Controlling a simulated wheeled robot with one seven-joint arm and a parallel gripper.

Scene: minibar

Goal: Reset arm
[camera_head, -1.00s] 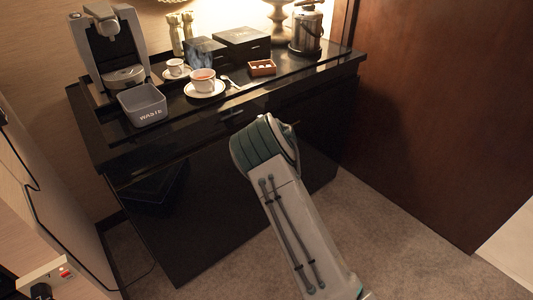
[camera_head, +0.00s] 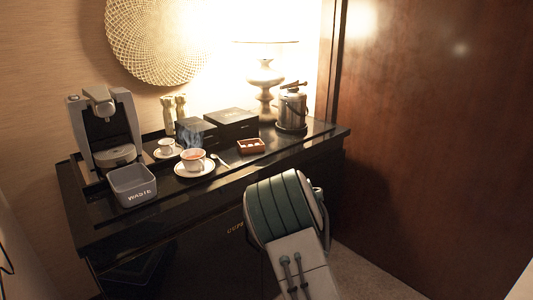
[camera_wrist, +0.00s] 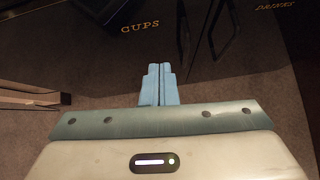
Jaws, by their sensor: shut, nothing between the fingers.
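My gripper (camera_wrist: 160,84) shows in the wrist view with its two blue fingers together and nothing between them. It points at the dark cabinet front (camera_wrist: 190,25), near the lettering "CUPS" (camera_wrist: 140,28), and appears clear of it. In the head view my arm (camera_head: 285,215) rises in front of the black cabinet (camera_head: 215,265); the fingers are hidden there behind the arm's green joint.
On the cabinet top stand a coffee machine (camera_head: 110,130), a grey waste bin (camera_head: 133,187), a cup (camera_head: 194,160) on a saucer, a smaller cup, black boxes (camera_head: 231,124), a small red-brown tray (camera_head: 251,147), a lamp (camera_head: 265,80) and a metal pot (camera_head: 292,110). A brown door (camera_head: 430,130) stands right.

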